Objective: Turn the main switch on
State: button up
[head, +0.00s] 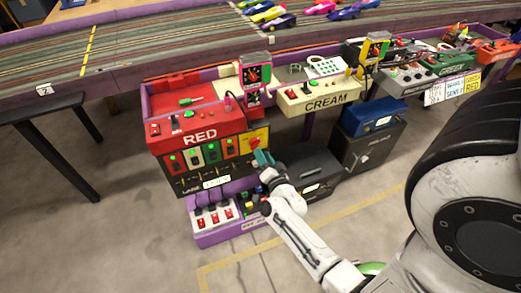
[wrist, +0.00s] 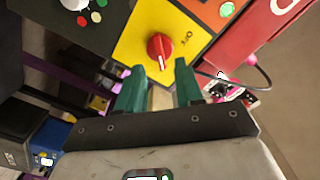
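The main switch looks to be the red rotary knob (wrist: 159,47) on a yellow plate (wrist: 136,33) in the wrist view. A pale mark on the knob points down toward my gripper, and small printed marks sit to its right. The yellow plate also shows in the head view (head: 250,137), at the right end of the red station's front; my gripper partly hides it. My gripper (wrist: 158,72) has green fingers spread apart with nothing between them. The fingertips are just short of the knob, one to each side; contact cannot be told. In the head view my gripper (head: 263,158) is at the plate's lower edge.
The red station (head: 195,135) carries lit switches on its front. A purple-edged tray (head: 215,230) with a power strip sits below. Dark boxes (head: 365,148) stand to the right. A loose cable (wrist: 240,78) hangs right of the fingers. Open floor lies at the left front.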

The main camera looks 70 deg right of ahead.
jog(key=v, duration=0.7)
jog(key=shift+p, duration=0.4)
jog(key=shift+s+a, duration=0.1)
jog(key=shift+s, duration=0.05)
jog(key=w+a+r+n+y+p, duration=0.3)
jog(key=w+a+n+y, duration=0.25)
jog(key=a, duration=0.25)
jog(key=w+a+r+n+y+p, duration=0.3)
jog(key=w+a+n+y, duration=0.1)
jog(key=a+n+y, duration=0.3)
jog(key=s+a+r+n+g+p, duration=0.3)
jog(key=s+a+r+g, duration=0.1)
jog(key=s+r+g, duration=0.1)
jog(key=s+a+r+n+g+y+p, duration=0.1)
jog(key=s+a+r+n+g+p, duration=0.2)
jog(key=s, duration=0.5)
notch_tip(320, 180, up, 2)
jog(key=a+g, duration=0.1)
jog(key=g, duration=0.1)
jog(key=shift+a+r+g, duration=0.15)
jog(key=shift+a+g, duration=0.15)
jog(key=shift+s, duration=0.15)
